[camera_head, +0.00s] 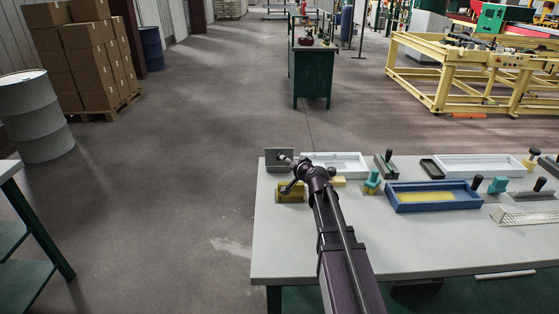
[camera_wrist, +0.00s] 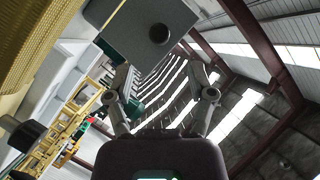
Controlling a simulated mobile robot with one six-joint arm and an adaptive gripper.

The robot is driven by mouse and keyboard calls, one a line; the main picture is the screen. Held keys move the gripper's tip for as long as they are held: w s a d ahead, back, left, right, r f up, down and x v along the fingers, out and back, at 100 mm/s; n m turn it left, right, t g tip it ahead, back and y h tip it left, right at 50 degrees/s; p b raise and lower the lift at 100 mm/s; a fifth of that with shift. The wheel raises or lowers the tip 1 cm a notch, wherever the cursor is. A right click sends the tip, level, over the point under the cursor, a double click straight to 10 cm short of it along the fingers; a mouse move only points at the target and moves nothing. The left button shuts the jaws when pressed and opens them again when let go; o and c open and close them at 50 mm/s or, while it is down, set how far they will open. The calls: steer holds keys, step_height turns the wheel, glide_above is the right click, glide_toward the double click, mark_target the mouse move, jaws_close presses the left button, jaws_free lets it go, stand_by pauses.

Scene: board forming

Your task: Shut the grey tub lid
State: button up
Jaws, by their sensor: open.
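The grey lid (camera_head: 279,161) stands raised, roughly upright, at the back left corner of the table in the head view. In the wrist view the lid (camera_wrist: 140,25) fills the top middle, and a dark round spot, perhaps a knob or hole, shows on its face. A yellow block-like thing (camera_head: 290,194) sits just in front of the lid; I cannot tell whether it is the tub or its contents. My gripper (camera_wrist: 160,82) is open and empty, its fingers pointing towards the lid's lower edge. Contact with the lid cannot be told. My arm hides part of this corner.
To the right on the table (camera_head: 282,251) are a white tray (camera_head: 336,173), a blue tray (camera_head: 435,205) with a yellow surface, another white tray (camera_head: 480,173) and several handled tools. The table's front left is clear. Open floor lies left of it.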

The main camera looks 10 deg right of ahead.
mark_target(280, 160)
steer(key=b+x, duration=0.2)
steer(key=x, duration=0.6)
steer(key=shift+w, duration=0.1)
jaws_close()
